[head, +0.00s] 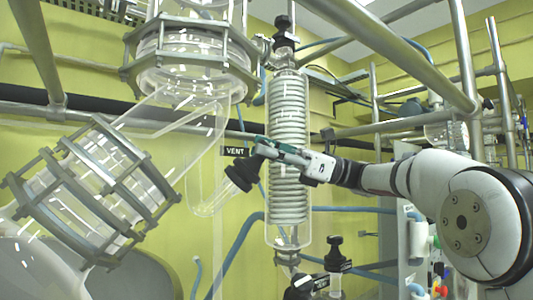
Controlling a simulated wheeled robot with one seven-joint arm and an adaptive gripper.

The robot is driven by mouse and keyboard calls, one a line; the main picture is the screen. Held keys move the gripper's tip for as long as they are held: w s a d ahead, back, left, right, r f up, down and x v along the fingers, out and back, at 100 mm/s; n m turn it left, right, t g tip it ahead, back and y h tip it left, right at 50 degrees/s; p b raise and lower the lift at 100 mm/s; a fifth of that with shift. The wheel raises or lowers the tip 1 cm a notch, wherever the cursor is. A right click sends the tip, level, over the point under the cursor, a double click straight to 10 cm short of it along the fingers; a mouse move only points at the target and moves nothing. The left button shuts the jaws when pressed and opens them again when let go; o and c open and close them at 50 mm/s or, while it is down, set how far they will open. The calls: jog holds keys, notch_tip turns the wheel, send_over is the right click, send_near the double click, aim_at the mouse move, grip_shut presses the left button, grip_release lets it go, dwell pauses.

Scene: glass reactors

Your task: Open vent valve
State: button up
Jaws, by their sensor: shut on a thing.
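The vent valve shows as a black knob (242,174) in the middle of the head view, beside the glass tubing and just under a black label (234,151) reading VENT. My gripper (259,153) reaches in from the right, in front of the coil condenser, and is shut on the black knob at its upper right side. The fingertips partly cover the knob. The valve stem behind the knob is hard to make out, and I cannot tell how far the valve is turned.
A glass coil condenser (288,130) stands right behind my gripper. Flanged glass joints (92,190) lie to the left. Metal frame bars (395,45) cross above my arm. Black valve knobs (334,260) and blue hoses (245,240) are below.

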jog(key=shift+n+g+h, duration=0.7)
jog(key=shift+n+g, duration=1)
jog(key=shift+n, duration=0.1)
jog(key=shift+n+g+h+b, duration=0.4)
jog(key=shift+n+g, duration=0.1)
jog(key=shift+n, duration=0.1)
jog(key=o, duration=1.2)
jog(key=shift+s+r+m+t, duration=0.1)
jog(key=shift+m+t, duration=0.3)
